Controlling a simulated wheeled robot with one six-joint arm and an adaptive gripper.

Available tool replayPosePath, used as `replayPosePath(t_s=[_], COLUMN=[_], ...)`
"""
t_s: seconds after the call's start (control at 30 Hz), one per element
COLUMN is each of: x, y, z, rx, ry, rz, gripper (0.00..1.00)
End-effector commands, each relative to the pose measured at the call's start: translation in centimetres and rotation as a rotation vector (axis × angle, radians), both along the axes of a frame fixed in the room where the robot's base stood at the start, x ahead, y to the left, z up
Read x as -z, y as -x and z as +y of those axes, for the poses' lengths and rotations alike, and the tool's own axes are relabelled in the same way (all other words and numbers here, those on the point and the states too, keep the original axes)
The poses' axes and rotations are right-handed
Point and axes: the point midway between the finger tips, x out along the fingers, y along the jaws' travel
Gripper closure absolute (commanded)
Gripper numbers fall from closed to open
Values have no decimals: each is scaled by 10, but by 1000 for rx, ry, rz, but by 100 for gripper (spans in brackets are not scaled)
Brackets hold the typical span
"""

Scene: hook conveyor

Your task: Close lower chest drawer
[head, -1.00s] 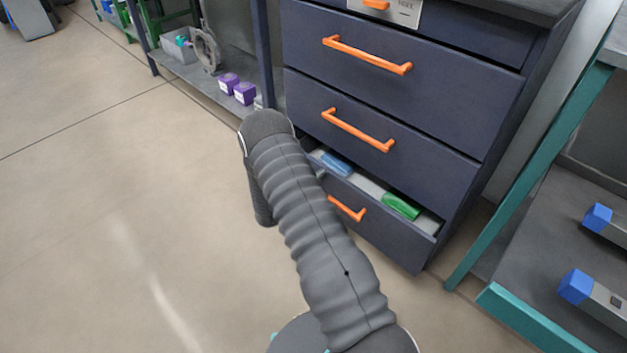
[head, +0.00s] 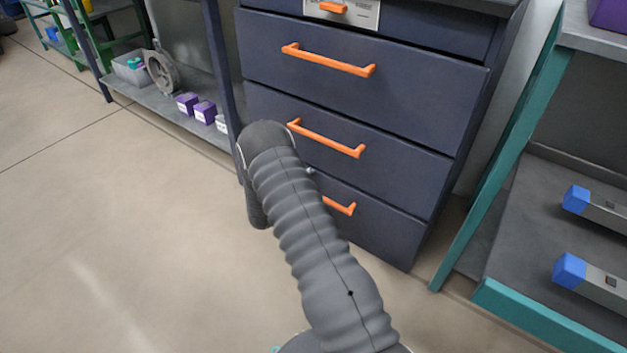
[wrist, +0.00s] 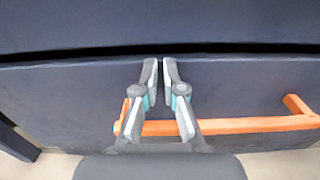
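The lower chest drawer (head: 375,232) is the bottom dark blue drawer of the chest, with an orange handle (head: 340,206). In the head view its front looks flush with the drawers above, and its inside does not show. My arm hides its left part and my gripper there. In the wrist view the drawer front (wrist: 75,100) fills the middle, with a narrow dark seam along its top edge. My gripper (wrist: 160,72) is at this front, above the handle (wrist: 245,125) in the picture. Its fingertips are nearly together with nothing between them. Whether they touch the front I cannot tell.
The upper drawers (head: 390,95) are shut. A teal-framed shelf (head: 550,318) with blue-ended parts (head: 570,270) stands close on the right. A low shelf on the left holds purple boxes (head: 205,111) and a grey bin (head: 130,68). The floor at left is clear.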

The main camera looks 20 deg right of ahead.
Motion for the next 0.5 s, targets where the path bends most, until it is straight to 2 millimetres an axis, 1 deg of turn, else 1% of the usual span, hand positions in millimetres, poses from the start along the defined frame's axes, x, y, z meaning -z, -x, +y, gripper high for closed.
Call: replayPosePath(t_s=[0.03, 0.33, 0.43, 0.5], x=[-2, -4, -4, -3], y=[-3, -2, 0, 3], z=[-4, -10, -4, 5], rx=[-1, 9, 10, 7], ry=[-2, -2, -1, 0], rz=[-7, -10, -11, -9], gripper=[100, 100, 100, 100])
